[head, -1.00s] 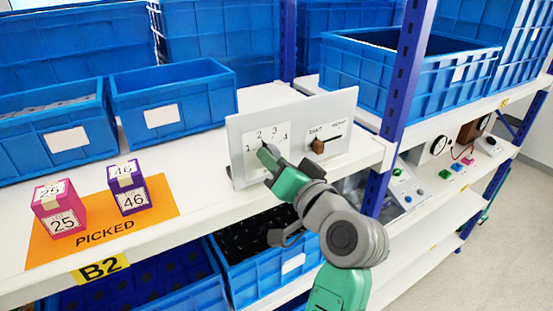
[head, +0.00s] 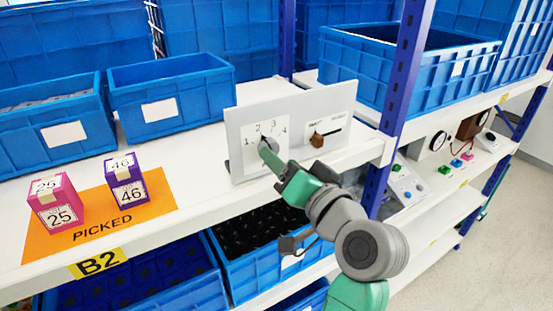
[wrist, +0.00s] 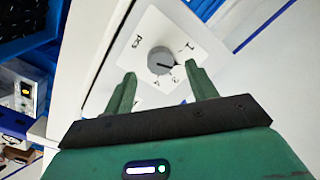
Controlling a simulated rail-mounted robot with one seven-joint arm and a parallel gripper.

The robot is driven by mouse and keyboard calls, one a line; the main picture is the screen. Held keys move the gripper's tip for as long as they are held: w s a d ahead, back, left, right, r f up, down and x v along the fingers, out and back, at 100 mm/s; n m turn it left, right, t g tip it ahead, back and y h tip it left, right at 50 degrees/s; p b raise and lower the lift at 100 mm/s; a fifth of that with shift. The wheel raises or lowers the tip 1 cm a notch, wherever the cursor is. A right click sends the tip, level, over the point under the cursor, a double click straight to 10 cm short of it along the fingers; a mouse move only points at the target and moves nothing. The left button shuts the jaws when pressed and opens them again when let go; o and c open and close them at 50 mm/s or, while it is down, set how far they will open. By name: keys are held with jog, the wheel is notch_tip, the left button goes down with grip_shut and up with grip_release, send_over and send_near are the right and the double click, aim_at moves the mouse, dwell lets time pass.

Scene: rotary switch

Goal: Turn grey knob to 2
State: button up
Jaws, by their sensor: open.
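The grey knob (head: 268,144) sits on a white dial card on the upright pale panel (head: 236,140). In the head view the card shows 1 to 4 around the knob, partly covered by my finger. In the wrist view the knob (wrist: 160,60) is fully visible, and its black pointer faces right, on the arc between the 1 and the lower digits. I cannot read the digit it points at. My gripper (wrist: 162,74) is open, its two green fingers apart, with the knob just beyond and between the tips. My gripper (head: 264,152) is in front of the panel in the head view.
A brown knob (head: 317,140) is on the panel's right card. Blue bins (head: 170,100) stand behind on the shelf. A pink box (head: 57,206) and a purple box (head: 128,184) stand on the orange PICKED mat (head: 165,197). A blue upright post (head: 400,90) is at the right.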

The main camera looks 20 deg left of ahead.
jog(key=v, duration=0.4)
jog(key=shift+s+d+b, duration=0.2)
jog(key=shift+d+b, duration=0.05)
jog(key=shift+b, duration=0.15)
jog(key=s+d+r+m+t+h+p, duration=0.1)
jog(key=s+d+r+t+h+p, duration=0.1)
jog(key=s+d+r+t+h, duration=0.2)
jog(key=s+d+r+t+h+p, duration=0.2)
jog(key=s+d+r+t+h, duration=0.2)
jog(key=s+r, duration=0.3)
jog(key=s+d+r+m+t+h+p, duration=0.1)
jog(key=s+d+r+t+h, duration=0.3)
jog(key=r, duration=0.6)
jog(key=shift+s+d+r+m+t+h+p, duration=0.25)
jog(key=shift+s+r+t+h+p, duration=0.2)
jog(key=shift+s+t+h, duration=0.6)
